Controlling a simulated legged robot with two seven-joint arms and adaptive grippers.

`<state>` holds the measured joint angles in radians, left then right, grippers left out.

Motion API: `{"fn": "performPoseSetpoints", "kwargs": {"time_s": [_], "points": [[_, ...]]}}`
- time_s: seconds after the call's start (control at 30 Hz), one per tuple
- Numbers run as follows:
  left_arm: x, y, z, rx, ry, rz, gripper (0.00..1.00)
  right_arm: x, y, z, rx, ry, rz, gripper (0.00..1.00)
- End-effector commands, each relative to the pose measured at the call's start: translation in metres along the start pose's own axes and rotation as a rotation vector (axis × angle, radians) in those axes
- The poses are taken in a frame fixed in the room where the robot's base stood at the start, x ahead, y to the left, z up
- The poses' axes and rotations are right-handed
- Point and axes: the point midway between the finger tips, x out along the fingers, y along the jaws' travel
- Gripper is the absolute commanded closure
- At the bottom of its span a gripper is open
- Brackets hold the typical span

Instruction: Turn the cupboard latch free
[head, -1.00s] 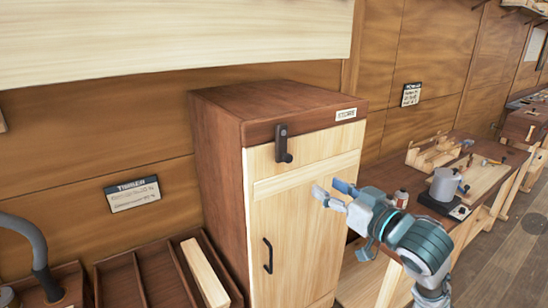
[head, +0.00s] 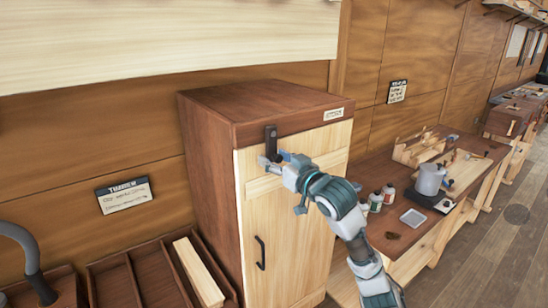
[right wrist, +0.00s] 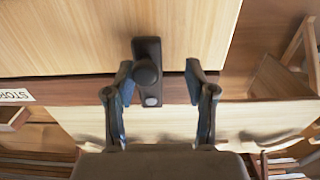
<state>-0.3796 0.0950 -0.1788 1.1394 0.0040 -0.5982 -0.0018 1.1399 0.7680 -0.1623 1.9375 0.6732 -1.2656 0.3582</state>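The cupboard (head: 285,225) is a dark brown wooden box with a pale front door and a black pull handle (head: 260,252). The black latch (head: 270,138) is mounted upright at the top left of the door, across the edge of the brown frame. In the right wrist view the latch (right wrist: 148,72) shows with its round knob between my fingers. My right gripper (head: 272,160) is at the latch, its fingers (right wrist: 160,82) spread on either side with gaps between them and the latch. In the head view it hides the latch's lower part. My left gripper is not in view.
A workbench (head: 415,235) with bottles (head: 375,202), a grey pot (head: 430,180) and a small tray (head: 413,218) stands right of the cupboard. Timber bins (head: 140,275) and a curved grey pipe (head: 30,245) are at lower left. A pale plank surface (head: 170,40) spans the top.

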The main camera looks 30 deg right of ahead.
Motion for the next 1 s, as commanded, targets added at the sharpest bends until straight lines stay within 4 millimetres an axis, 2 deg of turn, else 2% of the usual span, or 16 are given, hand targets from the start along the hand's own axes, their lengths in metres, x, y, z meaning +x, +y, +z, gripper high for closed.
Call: {"fn": "performPoseSetpoints", "kwargs": {"time_s": [0.1, 0.37, 0.57, 0.6, 1.0], "points": [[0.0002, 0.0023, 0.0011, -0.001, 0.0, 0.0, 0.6, 0.0071, 0.0023, 0.0024, 0.003, -0.003, -0.002, 0.5], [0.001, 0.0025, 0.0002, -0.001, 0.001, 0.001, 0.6, 0.0085, 0.0017, 0.0027, 0.001, -0.003, -0.001, 0.5], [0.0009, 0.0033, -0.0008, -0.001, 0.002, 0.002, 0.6, 0.0088, -0.0033, 0.0015, -0.002, -0.004, 0.0, 0.96], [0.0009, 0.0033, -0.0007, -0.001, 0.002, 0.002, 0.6, 0.0091, -0.0043, 0.0014, -0.003, -0.004, -0.001, 1.0], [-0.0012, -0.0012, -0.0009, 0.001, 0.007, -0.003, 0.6, 0.0094, -0.0039, -0.0006, -0.017, 0.001, -0.005, 1.0]]}}
